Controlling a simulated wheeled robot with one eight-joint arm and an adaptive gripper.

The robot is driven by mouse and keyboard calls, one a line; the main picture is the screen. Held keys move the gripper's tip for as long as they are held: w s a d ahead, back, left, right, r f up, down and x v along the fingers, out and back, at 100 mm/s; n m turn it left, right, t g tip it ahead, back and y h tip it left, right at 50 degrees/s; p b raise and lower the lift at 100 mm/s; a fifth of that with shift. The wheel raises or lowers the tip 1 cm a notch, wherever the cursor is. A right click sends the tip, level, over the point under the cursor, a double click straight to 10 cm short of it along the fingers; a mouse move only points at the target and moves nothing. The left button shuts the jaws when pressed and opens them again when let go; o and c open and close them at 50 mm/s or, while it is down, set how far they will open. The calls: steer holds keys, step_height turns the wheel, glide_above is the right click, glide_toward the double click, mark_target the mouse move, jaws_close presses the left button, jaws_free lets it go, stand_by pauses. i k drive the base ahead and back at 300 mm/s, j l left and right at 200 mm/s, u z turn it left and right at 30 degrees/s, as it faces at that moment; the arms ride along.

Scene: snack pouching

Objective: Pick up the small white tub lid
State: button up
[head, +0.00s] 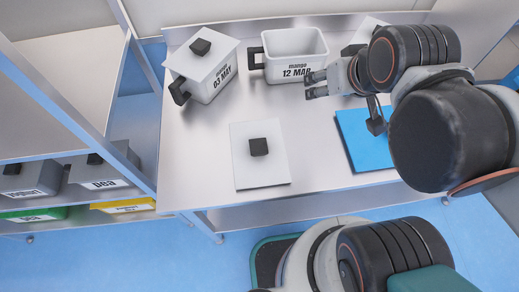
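A flat white lid (246,171) with a black block knob (258,147) lies on the steel table near its front edge. An open white tub (297,69), labelled mango 12 MAR, stands behind it with a black side handle and no lid on. My gripper (314,84) is in front of the right part of this tub's front in the picture, up and to the right of the lid and apart from it.
A lidded white tub (207,74), marked 03 MAY, stands tilted in view at the back left. My arm hides the table's right side. Left shelves hold grey tubs (98,176).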

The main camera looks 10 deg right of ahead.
mark_target(260, 159)
steer(key=k+j+u, duration=0.55)
steer(key=j, duration=0.35)
steer(key=k, duration=0.1)
